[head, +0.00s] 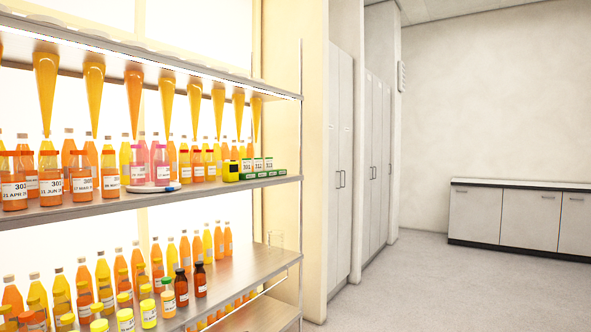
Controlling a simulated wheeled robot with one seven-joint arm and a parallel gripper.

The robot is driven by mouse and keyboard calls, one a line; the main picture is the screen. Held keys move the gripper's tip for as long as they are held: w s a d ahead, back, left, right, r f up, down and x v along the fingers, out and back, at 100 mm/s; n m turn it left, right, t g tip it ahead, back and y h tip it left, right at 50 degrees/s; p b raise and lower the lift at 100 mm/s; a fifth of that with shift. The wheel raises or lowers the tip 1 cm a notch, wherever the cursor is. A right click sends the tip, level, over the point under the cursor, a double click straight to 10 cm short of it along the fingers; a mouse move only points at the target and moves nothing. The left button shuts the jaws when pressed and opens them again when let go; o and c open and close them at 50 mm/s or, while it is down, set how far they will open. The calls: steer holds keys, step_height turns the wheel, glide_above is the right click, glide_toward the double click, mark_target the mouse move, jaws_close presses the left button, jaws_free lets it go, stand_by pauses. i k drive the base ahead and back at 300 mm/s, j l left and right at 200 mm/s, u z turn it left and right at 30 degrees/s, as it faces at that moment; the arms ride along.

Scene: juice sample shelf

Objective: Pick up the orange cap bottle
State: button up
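My gripper is not in view. No single bottle stands out clearly as the orange cap bottle. On the middle shelf (225,187) at left, several labelled jars with orange to reddish-brown caps stand near the front edge, among them a jar (110,182) and a larger jar (50,190). Exact cap colours are hard to tell at this size.
Orange funnel-shaped vessels (134,95) hang below the top shelf. A white dish (153,189), a yellow device (231,172) and a green rack (263,174) sit on the middle shelf. The floor (400,285) at right is clear.

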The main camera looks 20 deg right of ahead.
mark_target(49, 180)
steer(key=z, duration=0.35)
steer(key=i+l+u, duration=0.25)
steer(key=i+l, duration=0.75)
steer(key=i+u, duration=0.1)
steer(key=u, duration=2.05)
